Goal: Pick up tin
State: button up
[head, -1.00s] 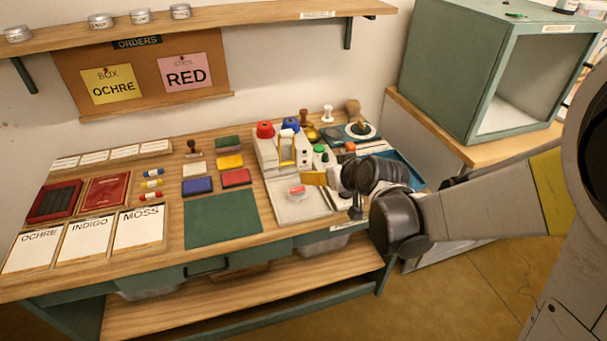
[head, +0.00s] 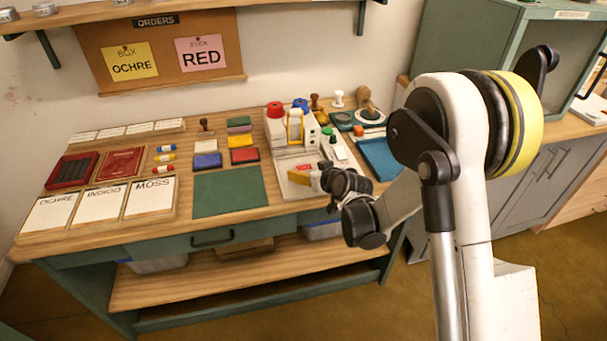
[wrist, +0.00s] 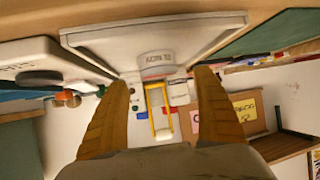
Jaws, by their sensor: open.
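A small round white tin (wrist: 156,59) with a printed label shows in the wrist view, on the pale base plate (wrist: 200,35) of the white press. In the head view the tin's place is mostly behind my gripper (head: 314,179), so I cannot make it out clearly there. My gripper is open. In the wrist view its two yellow-orange fingers (wrist: 162,76) point towards the tin, one on each side of it in the picture. The tin appears just beyond the fingertips, and I see no contact.
The press (head: 277,128) with its red and blue knobs stands behind my gripper. A green mat (head: 228,193) lies left, with ink pads beyond it. A blue tray (head: 380,158) and stamps are to the right. More tins (head: 44,8) stand on the wall shelf.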

aim_at(304, 168)
jog(key=b+x, duration=0.2)
jog(key=x, duration=0.2)
jog(key=shift+w+f, duration=0.2)
jog(key=shift+f, duration=0.1)
jog(key=shift+r, duration=0.15)
jog(key=shift+c, duration=0.3)
jog(key=c, duration=1.4)
